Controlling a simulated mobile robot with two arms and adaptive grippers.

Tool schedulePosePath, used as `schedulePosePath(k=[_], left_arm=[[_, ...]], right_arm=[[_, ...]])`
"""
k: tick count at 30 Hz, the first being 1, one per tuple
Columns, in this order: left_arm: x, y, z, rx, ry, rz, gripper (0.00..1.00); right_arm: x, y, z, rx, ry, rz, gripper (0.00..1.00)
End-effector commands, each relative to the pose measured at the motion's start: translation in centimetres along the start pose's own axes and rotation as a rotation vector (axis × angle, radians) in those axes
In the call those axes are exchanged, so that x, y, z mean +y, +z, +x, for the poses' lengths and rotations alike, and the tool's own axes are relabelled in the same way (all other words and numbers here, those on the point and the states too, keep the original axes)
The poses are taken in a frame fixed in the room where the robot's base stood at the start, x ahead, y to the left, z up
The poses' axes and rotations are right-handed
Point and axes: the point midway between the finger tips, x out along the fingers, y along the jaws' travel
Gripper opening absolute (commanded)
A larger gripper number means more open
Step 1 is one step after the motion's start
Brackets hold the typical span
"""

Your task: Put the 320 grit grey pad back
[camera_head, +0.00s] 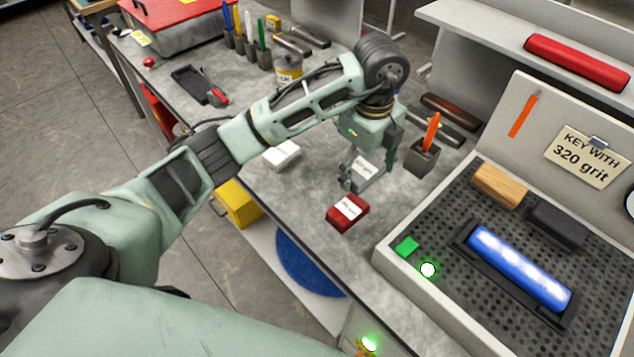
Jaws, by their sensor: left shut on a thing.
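My left gripper (362,187) is over the grey bench, pointing down, with its fingers shut on a pad. The grey pad (367,168) shows as a white-labelled face between the fingers; the label is too small to read, and the fingers hide much of the pad. Whether it touches the bench I cannot tell. A red pad (347,212) with a white label lies just in front of the gripper. A white pad (281,155) lies to the left, under my forearm. My right gripper is out of view.
The booth tray (410,257) at right has a perforated bed holding a blue bar (518,268), a dark block (557,226) and a wooden block (498,186). A dark holder (422,157) with an orange-handled tool stands right of the gripper.

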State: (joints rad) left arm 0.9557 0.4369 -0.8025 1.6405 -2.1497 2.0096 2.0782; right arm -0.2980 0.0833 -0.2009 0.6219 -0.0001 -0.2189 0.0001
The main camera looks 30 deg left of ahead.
Motion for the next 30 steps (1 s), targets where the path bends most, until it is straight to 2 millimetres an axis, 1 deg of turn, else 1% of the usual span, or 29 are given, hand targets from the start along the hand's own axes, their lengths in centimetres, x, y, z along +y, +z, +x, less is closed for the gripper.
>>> schedulePosePath(k=[5, 7, 8, 12, 15, 18, 22, 27, 30], left_arm=[[0.9, 3.0, 2.0, 0.003, 0.006, -0.016, 0.43], [1.3, 4.6, 3.1, 0.001, 0.008, -0.016, 0.43], [1.5, 5.3, 3.2, 0.001, 0.007, -0.017, 0.43], [2.2, 8.4, 4.8, -0.001, 0.007, -0.014, 0.43], [2.5, 9.9, 5.8, -0.001, 0.005, -0.013, 0.43], [2.7, 10.8, 6.5, 0.0, 0.004, -0.01, 0.43], [2.8, 11.1, 7.3, 0.001, 0.004, -0.008, 0.43], [2.8, 11.1, 9.8, 0.001, 0.005, -0.009, 0.43], [2.7, 11.1, 10.7, 0.001, 0.003, -0.009, 0.43]], right_arm=[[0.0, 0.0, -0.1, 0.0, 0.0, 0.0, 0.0], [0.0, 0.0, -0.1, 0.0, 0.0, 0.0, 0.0], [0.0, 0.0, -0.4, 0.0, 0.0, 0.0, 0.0], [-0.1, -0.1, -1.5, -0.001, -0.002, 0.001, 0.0], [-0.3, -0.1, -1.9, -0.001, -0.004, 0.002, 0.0], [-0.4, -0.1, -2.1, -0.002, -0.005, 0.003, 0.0], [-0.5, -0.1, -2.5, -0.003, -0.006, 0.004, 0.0], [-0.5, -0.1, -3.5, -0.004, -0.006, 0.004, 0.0], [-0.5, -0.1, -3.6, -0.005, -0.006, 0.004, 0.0]])
